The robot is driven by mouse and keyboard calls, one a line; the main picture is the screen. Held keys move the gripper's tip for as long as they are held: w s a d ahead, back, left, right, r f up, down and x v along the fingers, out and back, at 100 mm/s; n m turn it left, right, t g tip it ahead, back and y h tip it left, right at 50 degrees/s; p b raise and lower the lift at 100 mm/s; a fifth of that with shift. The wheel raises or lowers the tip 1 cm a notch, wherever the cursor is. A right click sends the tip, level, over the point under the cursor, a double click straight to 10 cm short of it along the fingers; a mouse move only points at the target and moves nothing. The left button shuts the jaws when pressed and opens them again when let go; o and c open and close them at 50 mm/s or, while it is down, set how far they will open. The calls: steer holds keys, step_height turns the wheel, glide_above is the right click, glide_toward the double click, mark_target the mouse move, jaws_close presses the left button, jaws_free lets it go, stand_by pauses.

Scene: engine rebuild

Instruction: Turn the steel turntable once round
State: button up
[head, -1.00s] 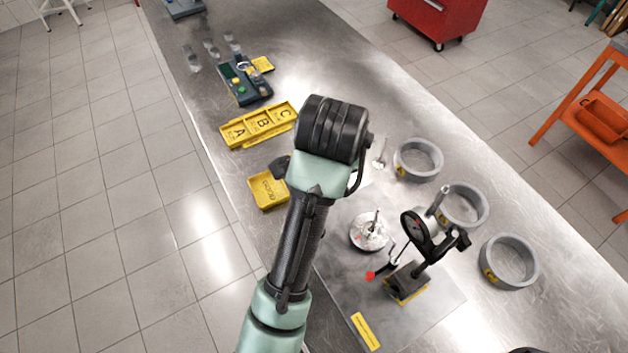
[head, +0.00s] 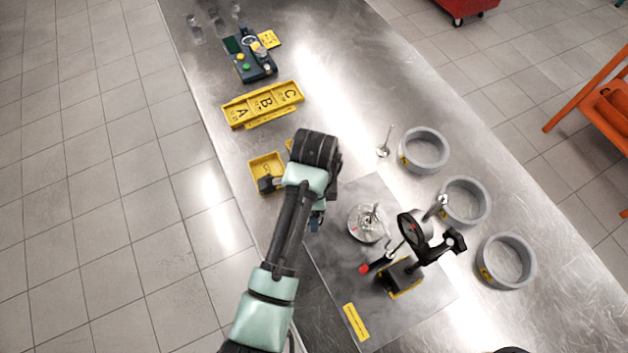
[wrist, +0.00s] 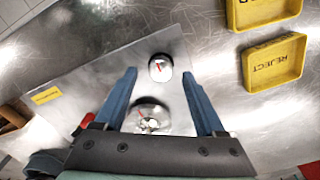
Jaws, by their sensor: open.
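The steel turntable (head: 364,230) is a small shiny disc on a grey plate (head: 425,300), with a thin upright stem and a red mark on it. In the wrist view the turntable (wrist: 150,112) shows low between the fingers, close to the palm. My gripper (wrist: 158,74) is open, its two blue fingers spread and empty. In the head view my gripper (head: 316,222) is just left of the turntable, mostly hidden by my arm. I cannot tell its height or any contact.
A yellow reject tray (wrist: 277,65) and several grey rings (head: 423,150) stand around.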

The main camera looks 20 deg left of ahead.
steer(key=shift+f, duration=1.3)
steer(key=shift+w, duration=0.1)
jaws_close()
